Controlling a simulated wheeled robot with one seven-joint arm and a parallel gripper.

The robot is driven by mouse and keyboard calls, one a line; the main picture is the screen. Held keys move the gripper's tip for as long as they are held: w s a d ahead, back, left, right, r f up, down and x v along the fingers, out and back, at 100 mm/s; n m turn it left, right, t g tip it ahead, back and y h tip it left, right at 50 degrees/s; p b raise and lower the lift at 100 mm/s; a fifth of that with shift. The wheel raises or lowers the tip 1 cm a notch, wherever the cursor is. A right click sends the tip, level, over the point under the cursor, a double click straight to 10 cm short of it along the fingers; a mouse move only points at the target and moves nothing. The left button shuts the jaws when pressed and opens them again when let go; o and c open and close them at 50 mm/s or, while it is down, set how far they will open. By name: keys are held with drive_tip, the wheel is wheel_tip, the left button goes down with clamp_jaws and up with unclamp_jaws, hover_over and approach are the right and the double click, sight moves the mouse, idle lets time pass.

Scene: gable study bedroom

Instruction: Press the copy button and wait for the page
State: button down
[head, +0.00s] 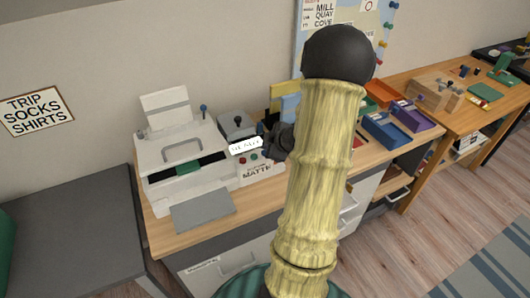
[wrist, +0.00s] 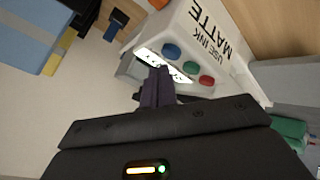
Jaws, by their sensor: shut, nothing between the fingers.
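A white control box (wrist: 218,45) marked "USE INK MATTE" carries a blue button (wrist: 172,51), a green button (wrist: 191,67) and a red button (wrist: 207,81). A bright white label strip lies beside them, its writing too small to read. My gripper (wrist: 158,72) is shut and empty, its tips close to the blue button and over the strip; I cannot tell whether they touch.
A grey flat tray (head: 202,209) lies in front of the printer, with no page visible on it. Blue and purple bins (head: 412,116) stand on the desk to the right. A grey cabinet (head: 70,225) is at the left.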

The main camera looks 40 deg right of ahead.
drive_tip(key=shift+f, duration=0.3)
